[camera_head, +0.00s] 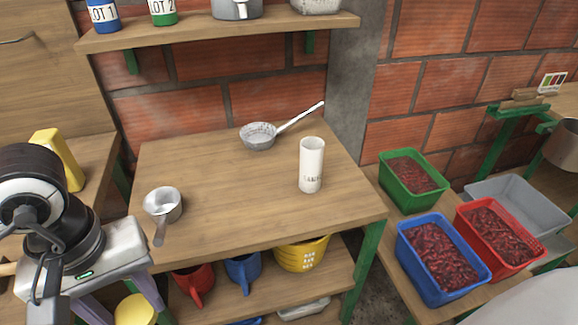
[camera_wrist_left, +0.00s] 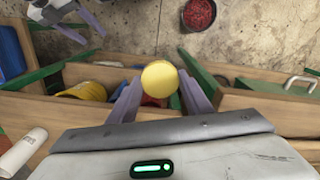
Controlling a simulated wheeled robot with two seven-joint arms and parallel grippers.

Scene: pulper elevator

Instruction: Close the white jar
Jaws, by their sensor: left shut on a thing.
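The white jar (camera_head: 311,166) stands upright on the wooden table, near its right side, with dark lettering low on its side. Its round top shows no lid. It also shows at the lower left edge of the left wrist view (camera_wrist_left: 22,150). My left gripper (camera_head: 128,304) is at the front left of the table, well apart from the jar. Its purple fingers are shut on a round yellow lid (camera_wrist_left: 160,78), which shows in the head view too (camera_head: 135,310). My right gripper (camera_wrist_left: 88,22) shows only in part at the top left of the left wrist view; its opening is unclear.
A metal pot (camera_head: 162,204) and a long-handled strainer (camera_head: 258,136) stand on the table (camera_head: 235,205), left of the jar. Green (camera_head: 410,180), blue (camera_head: 443,258) and red (camera_head: 497,235) crates of red beans are at the right. A shelf (camera_head: 220,32) hangs above. The front middle tabletop is clear.

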